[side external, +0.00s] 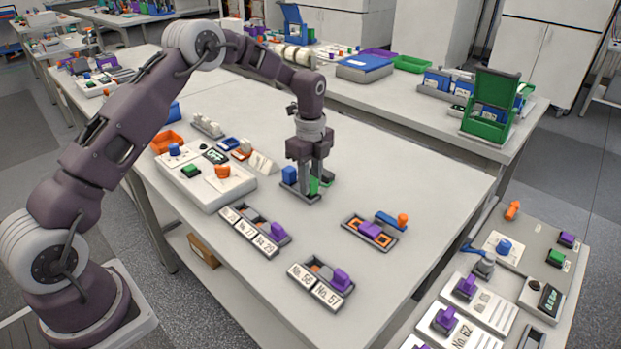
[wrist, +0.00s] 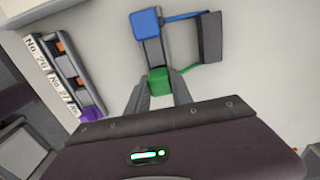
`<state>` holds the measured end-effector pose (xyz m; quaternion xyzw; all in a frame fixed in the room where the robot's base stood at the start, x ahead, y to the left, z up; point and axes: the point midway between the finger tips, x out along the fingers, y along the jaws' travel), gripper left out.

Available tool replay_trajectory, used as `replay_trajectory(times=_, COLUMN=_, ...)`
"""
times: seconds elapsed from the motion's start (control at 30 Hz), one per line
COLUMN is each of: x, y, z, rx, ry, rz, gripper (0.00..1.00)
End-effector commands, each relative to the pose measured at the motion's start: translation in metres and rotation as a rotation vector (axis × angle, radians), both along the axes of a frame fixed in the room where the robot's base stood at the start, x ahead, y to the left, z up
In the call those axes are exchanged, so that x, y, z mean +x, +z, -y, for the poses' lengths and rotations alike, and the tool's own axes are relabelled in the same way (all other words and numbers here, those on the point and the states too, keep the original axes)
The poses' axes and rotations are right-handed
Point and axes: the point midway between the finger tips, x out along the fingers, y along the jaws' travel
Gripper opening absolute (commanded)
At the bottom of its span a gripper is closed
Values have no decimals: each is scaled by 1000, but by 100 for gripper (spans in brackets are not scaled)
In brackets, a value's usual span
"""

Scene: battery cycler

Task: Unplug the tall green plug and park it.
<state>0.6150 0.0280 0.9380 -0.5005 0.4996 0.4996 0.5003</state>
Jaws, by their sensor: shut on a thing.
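My gripper (side external: 314,184) points straight down at the middle of the table, its fingers closed around the green plug (side external: 313,186). In the wrist view the green plug (wrist: 158,80) sits between the two fingertips (wrist: 158,92), at the near end of a narrow grey holder (wrist: 153,52). A blue plug (wrist: 147,23) stands at the holder's far end; it also shows in the side view (side external: 289,174). Blue and green leads run from the plugs to a dark grey block (wrist: 210,37). The fingers hide the green plug's lower part, so I cannot tell whether it is seated.
A cycler box (side external: 205,183) with green, blue and orange parts stands left. A labelled rack (side external: 252,229) with a purple plug is nearby; another labelled rack (side external: 321,285) lies nearer the front edge. A tray (side external: 369,233) with orange sockets lies right. Bare table lies between them.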

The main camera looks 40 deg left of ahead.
Motion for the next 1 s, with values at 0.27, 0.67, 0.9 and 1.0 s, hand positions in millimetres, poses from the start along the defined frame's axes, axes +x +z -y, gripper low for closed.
replay_trajectory(times=0.27, x=0, y=-2, z=0, rx=0, ry=0, rz=0, gripper=0)
replay_trajectory(times=0.67, x=0, y=-4, z=0, rx=0, ry=0, rz=0, gripper=52)
replay_trajectory(times=0.9, x=1, y=2, z=0, rx=0, ry=0, rz=2, gripper=52)
replay_trajectory(times=1.0, x=1, y=21, z=0, rx=1, ry=0, rz=5, gripper=52)
